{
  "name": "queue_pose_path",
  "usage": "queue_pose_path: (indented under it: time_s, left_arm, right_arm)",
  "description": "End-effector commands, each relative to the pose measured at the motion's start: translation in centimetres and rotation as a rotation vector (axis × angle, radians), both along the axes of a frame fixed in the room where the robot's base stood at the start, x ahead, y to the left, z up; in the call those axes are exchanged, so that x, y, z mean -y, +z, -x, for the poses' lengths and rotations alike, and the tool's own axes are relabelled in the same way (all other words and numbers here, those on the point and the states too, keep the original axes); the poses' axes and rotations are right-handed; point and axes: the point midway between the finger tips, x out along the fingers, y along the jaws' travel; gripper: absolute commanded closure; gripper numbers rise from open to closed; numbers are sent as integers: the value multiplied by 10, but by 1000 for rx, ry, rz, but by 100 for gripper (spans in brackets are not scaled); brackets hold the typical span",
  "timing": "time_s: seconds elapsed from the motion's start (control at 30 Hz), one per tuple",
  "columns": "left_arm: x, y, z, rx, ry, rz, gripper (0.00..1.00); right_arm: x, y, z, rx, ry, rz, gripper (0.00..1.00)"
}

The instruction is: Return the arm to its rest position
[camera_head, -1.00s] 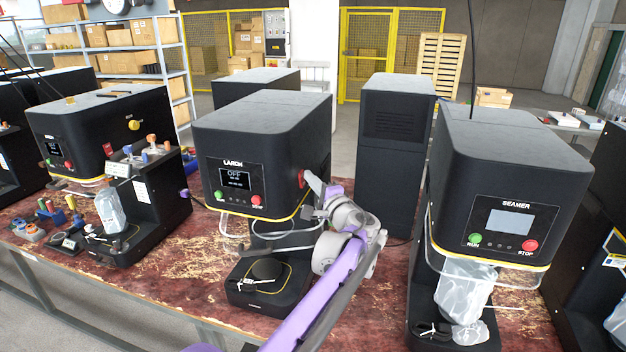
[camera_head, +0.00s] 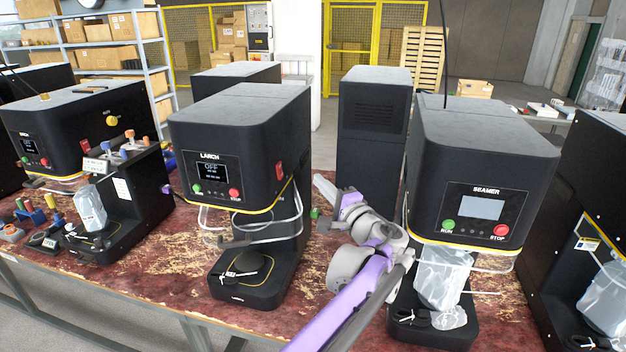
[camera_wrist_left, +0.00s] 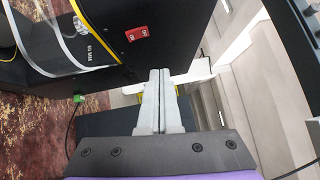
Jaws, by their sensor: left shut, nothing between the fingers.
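My left arm comes up from the bottom of the head view, purple and grey. Its gripper (camera_head: 322,186) is between the LARCH machine (camera_head: 240,150) and the SEAMER machine (camera_head: 480,185), above the table and apart from both. In the left wrist view the two grey fingers (camera_wrist_left: 161,100) lie together with nothing between them. The LARCH machine's screen reads OFF. Its red side switch (camera_head: 279,172) also shows in the left wrist view (camera_wrist_left: 139,33), beyond the fingertips. My right gripper is not in view.
The worn red table (camera_head: 300,270) carries a row of black machines. The SEAMER machine has a clear bag (camera_head: 440,275) beneath its head, close to my arm's right side. A tall black cabinet (camera_head: 372,140) stands behind my gripper. Bare table shows in front of the arm.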

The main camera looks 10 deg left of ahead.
Motion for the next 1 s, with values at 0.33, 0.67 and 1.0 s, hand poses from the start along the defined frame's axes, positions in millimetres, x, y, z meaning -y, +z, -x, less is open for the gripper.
queue_pose_path:
  time_s: [0.33,0.67,1.0]
  left_arm:
    - [5,1,5,0,-1,0,100]
    - [-44,-32,46,-84,52,186,100]
    - [-105,-173,225,-269,199,907,100]
  right_arm:
    - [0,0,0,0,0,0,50]
    - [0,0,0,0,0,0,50]
    - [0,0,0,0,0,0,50]
